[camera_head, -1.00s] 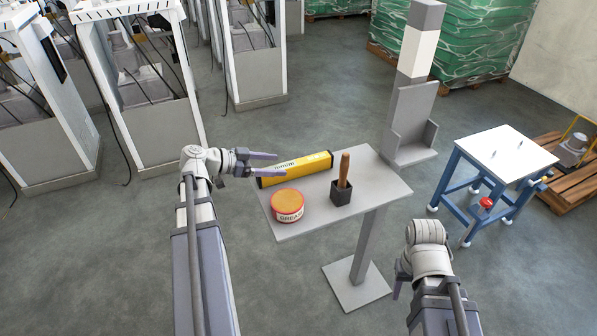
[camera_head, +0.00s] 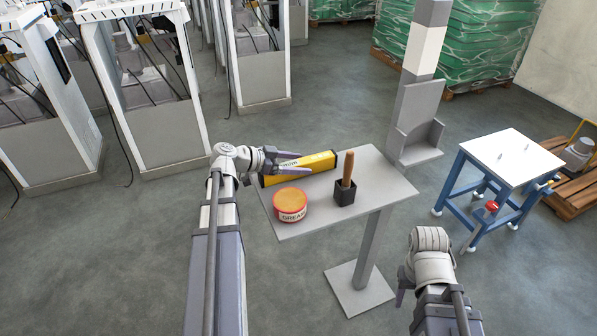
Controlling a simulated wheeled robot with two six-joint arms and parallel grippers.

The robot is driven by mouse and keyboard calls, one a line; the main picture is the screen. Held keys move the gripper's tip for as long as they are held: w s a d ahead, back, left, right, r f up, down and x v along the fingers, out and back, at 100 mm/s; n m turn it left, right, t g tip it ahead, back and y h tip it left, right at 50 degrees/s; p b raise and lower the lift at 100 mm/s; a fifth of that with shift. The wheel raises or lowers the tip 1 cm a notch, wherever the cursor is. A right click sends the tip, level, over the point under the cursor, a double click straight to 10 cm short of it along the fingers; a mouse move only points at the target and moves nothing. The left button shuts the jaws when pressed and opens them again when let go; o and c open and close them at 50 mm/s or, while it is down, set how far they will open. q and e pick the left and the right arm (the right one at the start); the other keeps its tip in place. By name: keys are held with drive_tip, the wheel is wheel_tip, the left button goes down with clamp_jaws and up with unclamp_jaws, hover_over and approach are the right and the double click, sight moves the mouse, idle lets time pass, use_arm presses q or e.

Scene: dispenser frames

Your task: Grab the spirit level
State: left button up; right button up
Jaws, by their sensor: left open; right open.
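The yellow spirit level (camera_head: 316,164) with black ends lies along the back edge of the small grey table (camera_head: 385,193). My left gripper (camera_head: 306,163) is open, its fingers pointing right over the left half of the level. One finger covers part of the level's face and lettering. I cannot tell whether the fingers touch it. My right gripper (camera_head: 400,292) is low at the right front, away from the table, mostly hidden behind its own wrist.
A round red grease tin (camera_head: 291,206) and a dark square holder (camera_head: 345,194) with a wooden handle (camera_head: 348,166) stand in front of the level. A grey post (camera_head: 418,100) stands behind the table. A blue-framed white cart (camera_head: 507,157) is at right.

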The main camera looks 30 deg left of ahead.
use_arm(q)
drive_tip(key=shift+w+d+f, duration=0.1)
drive_tip(key=shift+w+d, duration=0.05)
drive_tip(key=shift+c, duration=0.2)
clamp_jaws()
idle(0.3)
